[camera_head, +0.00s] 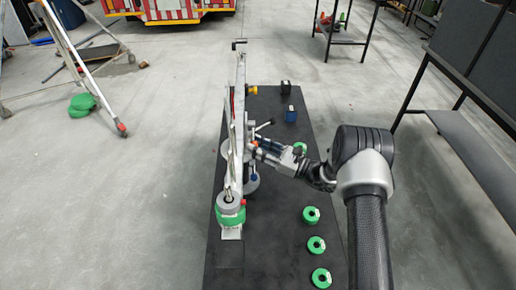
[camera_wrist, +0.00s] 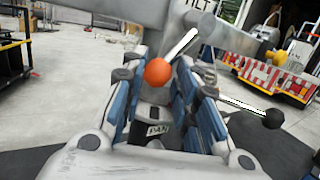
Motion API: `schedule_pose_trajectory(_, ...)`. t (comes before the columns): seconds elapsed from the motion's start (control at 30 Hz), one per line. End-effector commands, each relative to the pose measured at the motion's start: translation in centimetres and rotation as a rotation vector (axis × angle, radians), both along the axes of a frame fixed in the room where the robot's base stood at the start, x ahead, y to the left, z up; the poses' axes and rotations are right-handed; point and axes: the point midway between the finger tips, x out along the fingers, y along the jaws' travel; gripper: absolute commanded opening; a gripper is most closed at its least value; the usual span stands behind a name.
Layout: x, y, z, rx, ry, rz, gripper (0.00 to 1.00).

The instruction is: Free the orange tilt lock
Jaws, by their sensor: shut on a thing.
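The orange tilt lock shows in the wrist view as an orange ball knob (camera_wrist: 158,72) on a pale lever that slants up to the right. The ball sits between the blue-padded fingers of my gripper (camera_wrist: 160,85), which are shut on it. A "TILT" label (camera_wrist: 200,4) is partly cut off at the top, and a "PAN" label (camera_wrist: 157,130) shows lower between the fingers. In the head view my gripper (camera_head: 258,148) reaches from the right to the side of the tall grey rig (camera_head: 233,130); the orange ball is too small there to tell clearly.
A second lever with a black ball knob (camera_wrist: 272,118) sticks out right of my fingers. The rig stands on a dark mat (camera_head: 270,250) with several green rolls (camera_head: 316,244) at its right edge. A stepladder (camera_head: 72,60) stands left, and a shelf (camera_head: 480,150) right.

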Motion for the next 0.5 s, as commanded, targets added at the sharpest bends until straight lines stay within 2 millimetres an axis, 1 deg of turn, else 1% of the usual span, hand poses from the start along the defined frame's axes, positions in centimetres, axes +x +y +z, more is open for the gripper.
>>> schedule_pose_trajectory(0.03, 0.2, -0.06, 0.65, 0.005, -0.021, 0.001, 0.0)
schedule_pose_trajectory(0.43, 0.2, -0.07, 0.69, 0.005, -0.025, 0.002, 0.0)
schedule_pose_trajectory(0.47, 0.2, -0.07, 0.69, 0.005, -0.025, 0.002, 0.3)
schedule_pose_trajectory(0.5, 0.19, -0.06, 0.66, 0.005, -0.025, 0.002, 0.32)
